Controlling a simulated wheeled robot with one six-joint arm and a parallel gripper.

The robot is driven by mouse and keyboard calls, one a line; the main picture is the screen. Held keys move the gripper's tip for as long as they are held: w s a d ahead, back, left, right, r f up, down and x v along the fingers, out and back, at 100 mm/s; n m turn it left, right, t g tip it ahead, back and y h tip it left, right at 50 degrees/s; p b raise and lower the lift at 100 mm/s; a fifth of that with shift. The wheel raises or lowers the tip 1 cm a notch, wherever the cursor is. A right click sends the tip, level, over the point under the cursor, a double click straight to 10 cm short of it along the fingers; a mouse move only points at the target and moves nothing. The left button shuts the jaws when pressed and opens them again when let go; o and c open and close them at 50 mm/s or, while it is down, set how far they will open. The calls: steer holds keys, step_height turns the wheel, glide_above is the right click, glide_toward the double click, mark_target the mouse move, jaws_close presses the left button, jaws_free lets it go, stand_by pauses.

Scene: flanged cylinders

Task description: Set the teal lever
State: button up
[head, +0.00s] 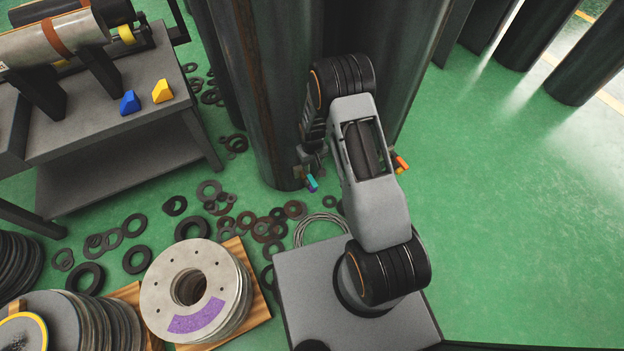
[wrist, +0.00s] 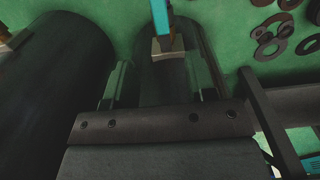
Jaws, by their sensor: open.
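The teal lever (head: 312,182) shows low beside the dark cylinder, left of my arm in the head view. In the wrist view the teal lever (wrist: 161,15) rises from a pale metal block (wrist: 168,48) at the top middle, cut off by the frame edge. My gripper (wrist: 158,80) is open, its two fingers apart with nothing held between them. The lever lies ahead of the fingers, roughly in line with the gap; I see no contact. In the head view my gripper is mostly hidden behind my arm.
Large dark cylinders (head: 255,90) stand close to my arm. An orange-red handle (head: 402,161) sits right of my arm. A grey bench (head: 100,110) with blue and yellow blocks stands left. Rings and a disc stack (head: 165,290) lie on the floor. Green floor at right is clear.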

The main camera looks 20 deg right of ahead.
mark_target(312, 180)
step_height(312, 180, down, 12)
steer(key=b, duration=0.4)
jaws_close()
stand_by(0.5)
